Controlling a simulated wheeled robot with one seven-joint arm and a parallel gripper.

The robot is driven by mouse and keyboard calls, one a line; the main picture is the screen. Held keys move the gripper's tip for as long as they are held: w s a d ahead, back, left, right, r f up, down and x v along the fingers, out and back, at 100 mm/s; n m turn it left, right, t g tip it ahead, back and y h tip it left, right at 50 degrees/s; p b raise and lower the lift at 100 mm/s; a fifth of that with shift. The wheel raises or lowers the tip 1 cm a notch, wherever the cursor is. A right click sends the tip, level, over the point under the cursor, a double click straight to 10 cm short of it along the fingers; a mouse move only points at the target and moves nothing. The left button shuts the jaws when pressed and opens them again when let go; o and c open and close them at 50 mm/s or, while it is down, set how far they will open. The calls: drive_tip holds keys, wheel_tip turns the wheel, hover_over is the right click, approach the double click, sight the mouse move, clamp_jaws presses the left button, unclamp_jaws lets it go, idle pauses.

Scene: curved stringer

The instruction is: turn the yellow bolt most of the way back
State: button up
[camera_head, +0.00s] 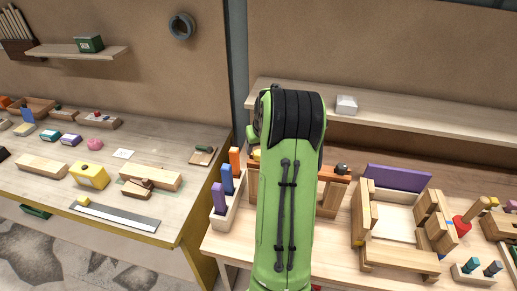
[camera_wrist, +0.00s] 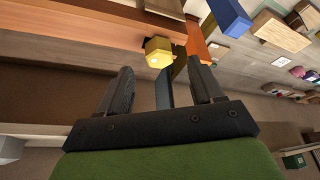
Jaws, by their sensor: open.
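The yellow bolt (camera_wrist: 158,52) shows its hexagonal head in the wrist view, beside the edge of a reddish-orange wooden bar (camera_wrist: 85,28). In the head view only a sliver of the bolt (camera_head: 256,155) shows at the left of my green arm. My gripper (camera_wrist: 161,68) is open, with its two dark fingers apart. The bolt head appears between and just beyond the fingertips, and I see no contact. In the head view my arm hides the gripper and the middle of the bar (camera_head: 335,173).
A stand (camera_head: 228,216) with purple, blue and orange upright pieces is close left of the bar. A wooden frame with a purple panel (camera_head: 398,178) stands farther right. A shelf (camera_head: 420,119) runs behind.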

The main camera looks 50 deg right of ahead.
sight(258, 152)
drive_tip(key=shift+x, duration=1.15)
drive_tip(key=shift+w+d+f, duration=0.1)
drive_tip(key=shift+w+f, duration=0.05)
drive_tip(key=shift+f, duration=0.25)
drive_tip(key=shift+c, duration=0.3)
drive_tip(key=shift+c, duration=1.1)
clamp_jaws()
drive_tip(key=n, duration=0.1)
drive_tip(key=n+y, duration=0.1)
drive_tip(key=n+p, duration=0.1)
drive_tip(key=n, duration=0.1)
drive_tip(key=shift+s+d+r+t, duration=0.2)
drive_tip(key=shift+r+t, duration=0.1)
drive_tip(key=n+y+p, duration=0.1)
drive_tip(key=n, duration=0.2)
drive_tip(key=shift+d+r+n+y+p, duration=0.1)
drive_tip(key=shift+n+y+p, duration=0.25)
drive_tip(key=shift+n+y, duration=0.05)
drive_tip(key=shift+w, duration=0.1)
